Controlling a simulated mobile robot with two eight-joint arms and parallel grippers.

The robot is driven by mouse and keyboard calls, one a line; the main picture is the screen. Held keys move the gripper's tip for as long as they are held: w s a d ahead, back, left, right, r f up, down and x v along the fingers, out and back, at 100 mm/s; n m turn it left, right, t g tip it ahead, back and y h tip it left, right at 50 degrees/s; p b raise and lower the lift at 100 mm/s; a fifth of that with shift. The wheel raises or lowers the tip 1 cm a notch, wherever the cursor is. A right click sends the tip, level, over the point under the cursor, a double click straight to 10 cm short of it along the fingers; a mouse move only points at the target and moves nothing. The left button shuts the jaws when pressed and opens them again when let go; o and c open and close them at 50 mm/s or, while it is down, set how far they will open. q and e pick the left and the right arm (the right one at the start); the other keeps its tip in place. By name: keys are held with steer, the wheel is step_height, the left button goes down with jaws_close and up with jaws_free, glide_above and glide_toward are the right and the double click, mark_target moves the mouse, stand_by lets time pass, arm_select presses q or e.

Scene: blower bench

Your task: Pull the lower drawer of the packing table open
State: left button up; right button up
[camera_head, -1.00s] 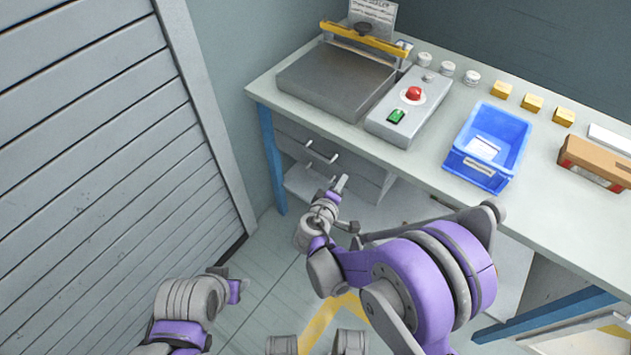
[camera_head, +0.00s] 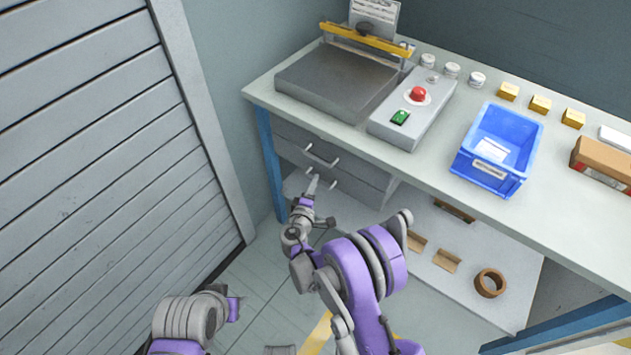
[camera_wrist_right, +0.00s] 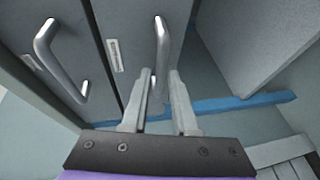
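The packing table (camera_head: 420,185) has two grey drawers under its left end. The lower drawer (camera_head: 358,190) looks closed, level with the upper drawer (camera_head: 350,165). My right gripper (camera_head: 313,185) is at the lower drawer's bar handle (camera_head: 332,183). In the right wrist view, the gripper (camera_wrist_right: 160,80) is open, its two fingers apart. The lower handle (camera_wrist_right: 162,40) lies just ahead, its near end seen between the fingertips; contact cannot be told. The upper handle (camera_wrist_right: 50,55) is further left there. My left arm shows at the bottom of the head view, but its gripper does not.
A blue table leg (camera_head: 270,160) stands left of the drawers. A grey shutter (camera_head: 90,180) is at left. On the tabletop are a sealer (camera_head: 335,80), a control box (camera_head: 412,110) and a blue bin (camera_head: 497,150). A lower shelf (camera_head: 465,295) holds a tape roll (camera_head: 490,283).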

steer(key=shift+x, duration=0.9)
steer(key=shift+c, duration=0.3)
jaws_close()
stand_by(0.6)
